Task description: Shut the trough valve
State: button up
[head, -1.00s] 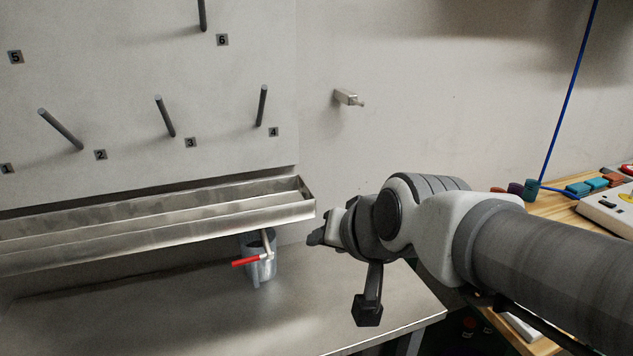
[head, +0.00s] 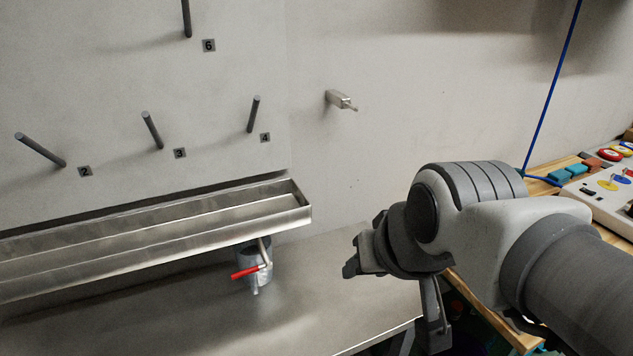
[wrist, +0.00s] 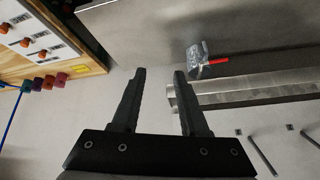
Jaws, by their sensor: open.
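The trough (head: 150,235) is a long open metal channel along the wall, above a metal table. At its right end a thin outlet pipe comes down to the valve, whose red lever (head: 245,272) points left, across the pipe and slightly down. The red lever also shows in the wrist view (wrist: 218,61). A grey metal cup (head: 256,256) is at the outlet, partly behind the lever. My gripper (head: 352,265) is to the right of the valve, apart from it. In the wrist view my gripper (wrist: 160,72) has its fingers spread with nothing between them.
A wall panel with several numbered pegs (head: 152,130) stands above the trough. A small metal fitting (head: 341,100) sticks out of the wall. A wooden bench with a white button box (head: 605,190) is at the right. The metal table (head: 310,290) is clear between valve and gripper.

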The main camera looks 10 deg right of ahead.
jog(key=shift+w+r, duration=0.1)
jog(key=c, duration=0.3)
jog(key=shift+n+g, duration=0.4)
jog(key=shift+g, duration=0.5)
jog(key=w+a+r+p, duration=0.2)
jog(key=w, duration=0.1)
jog(key=w+a+r+p, duration=0.1)
jog(key=w, duration=0.1)
jog(key=shift+p, duration=0.4)
grip_shut()
jog(key=n+g+h+p, duration=0.15)
jog(key=g+p, duration=0.25)
jog(key=p, duration=0.4)
send_over(252, 270)
jog(key=d, duration=0.3)
notch_tip(252, 270, down, 3)
jog(key=w+a+f+n+g+p, duration=0.1)
jog(key=a+f+p, duration=0.2)
jog(key=f, duration=1.2)
jog(key=shift+w+a+g+p, duration=0.3)
jog(key=shift+a+g, duration=0.1)
jog(key=shift+a, duration=0.65)
